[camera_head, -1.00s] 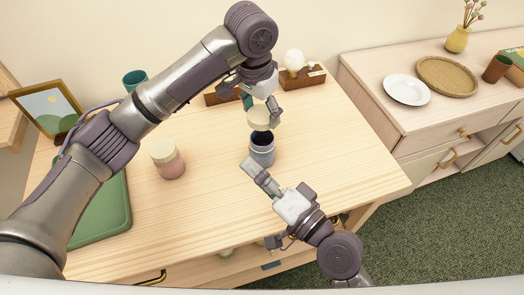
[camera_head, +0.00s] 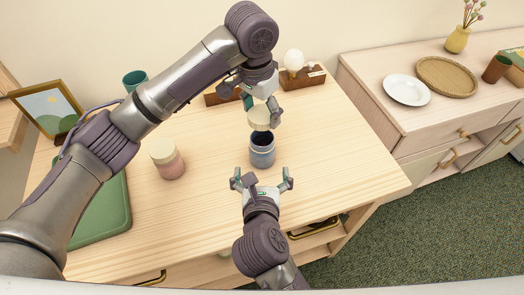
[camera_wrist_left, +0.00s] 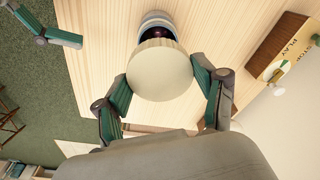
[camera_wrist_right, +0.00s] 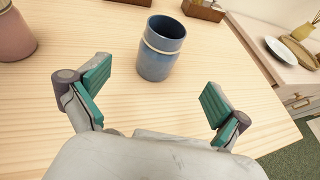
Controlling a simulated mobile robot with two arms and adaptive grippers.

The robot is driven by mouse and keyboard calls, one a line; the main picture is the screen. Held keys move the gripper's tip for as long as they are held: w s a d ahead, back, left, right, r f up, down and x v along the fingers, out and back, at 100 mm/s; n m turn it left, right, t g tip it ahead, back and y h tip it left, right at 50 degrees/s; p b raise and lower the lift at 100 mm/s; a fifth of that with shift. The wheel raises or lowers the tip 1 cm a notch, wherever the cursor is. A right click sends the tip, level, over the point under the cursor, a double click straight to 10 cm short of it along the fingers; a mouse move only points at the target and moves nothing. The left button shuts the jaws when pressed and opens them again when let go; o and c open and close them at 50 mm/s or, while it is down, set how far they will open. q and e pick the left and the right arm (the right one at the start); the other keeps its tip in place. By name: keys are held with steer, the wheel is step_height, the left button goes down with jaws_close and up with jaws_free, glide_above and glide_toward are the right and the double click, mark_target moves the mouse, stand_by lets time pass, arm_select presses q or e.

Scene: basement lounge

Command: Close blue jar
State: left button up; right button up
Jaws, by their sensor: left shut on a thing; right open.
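The blue jar (camera_head: 262,155) stands upright and open on the wooden table; it also shows in the right wrist view (camera_wrist_right: 161,52) and partly behind the lid in the left wrist view (camera_wrist_left: 158,20). My left gripper (camera_head: 262,110) is shut on a round cream lid (camera_head: 259,119), held just above and behind the jar's mouth. The lid fills the middle of the left wrist view (camera_wrist_left: 159,70), between the green finger pads. My right gripper (camera_head: 262,178) is open and empty, in front of the jar, its fingers pointing toward it and spread wider than the jar.
A pink jar (camera_head: 167,160) with a cream lid stands to the left. A green tray (camera_head: 103,215), a picture frame (camera_head: 48,107) and a teal cup (camera_head: 134,79) are further left. The table's right side is clear.

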mark_target(262, 147)
stand_by(0.3)
steer(key=x, duration=1.2)
steer(key=shift+f, duration=0.1)
steer(key=c, duration=1.7)
arm_select(q)
steer(key=shift+f, duration=2.5)
arm_select(e)
steer(key=shift+c, duration=0.2)
